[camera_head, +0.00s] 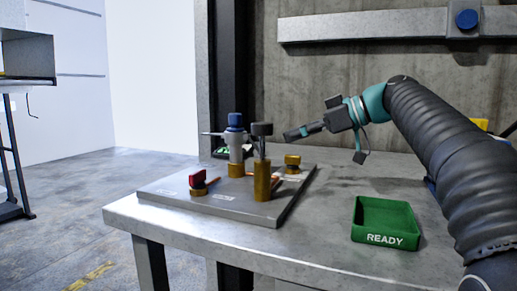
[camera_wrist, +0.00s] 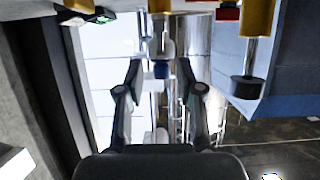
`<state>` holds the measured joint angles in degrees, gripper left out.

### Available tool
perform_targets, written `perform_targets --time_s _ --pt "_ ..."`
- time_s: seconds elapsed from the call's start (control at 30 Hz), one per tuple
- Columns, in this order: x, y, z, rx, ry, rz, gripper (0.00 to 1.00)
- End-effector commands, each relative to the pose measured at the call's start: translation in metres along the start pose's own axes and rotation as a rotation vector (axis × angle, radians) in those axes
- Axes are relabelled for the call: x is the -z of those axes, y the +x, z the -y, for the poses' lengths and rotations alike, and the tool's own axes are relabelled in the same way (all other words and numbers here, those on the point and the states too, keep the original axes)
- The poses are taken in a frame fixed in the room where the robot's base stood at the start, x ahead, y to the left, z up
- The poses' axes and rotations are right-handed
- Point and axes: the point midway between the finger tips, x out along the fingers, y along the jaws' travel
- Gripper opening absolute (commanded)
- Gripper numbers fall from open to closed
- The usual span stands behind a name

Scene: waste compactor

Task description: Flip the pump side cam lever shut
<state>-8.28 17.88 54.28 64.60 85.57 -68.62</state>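A grey-white coupling with a blue cap (camera_head: 235,121) stands upright on a brass base on the grey plate. A thin pale lever (camera_head: 212,134) sticks out from its left side, roughly level; I cannot tell whether it is the pump side cam lever. My gripper (camera_head: 290,135) is above the plate, to the right of the coupling and apart from it. In the wrist view my gripper (camera_wrist: 160,72) has its fingers spread with nothing held. The blue cap (camera_wrist: 161,69) shows between them, farther off.
A brass post with a dark knob (camera_head: 262,129) stands in front, right of the coupling. A red-topped fitting (camera_head: 197,179) and a yellow fitting (camera_head: 292,160) also sit on the plate (camera_head: 235,208). A green READY tray (camera_head: 386,239) lies at right on the table.

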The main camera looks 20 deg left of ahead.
Motion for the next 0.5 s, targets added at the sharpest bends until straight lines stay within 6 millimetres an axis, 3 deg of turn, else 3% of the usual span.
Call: perform_targets --time_s 0.3,0.5 --pt "-0.001 0.062 0.001 0.004 0.000 0.000 0.36" --pt "0.000 0.091 0.001 0.003 0.000 0.000 0.36"
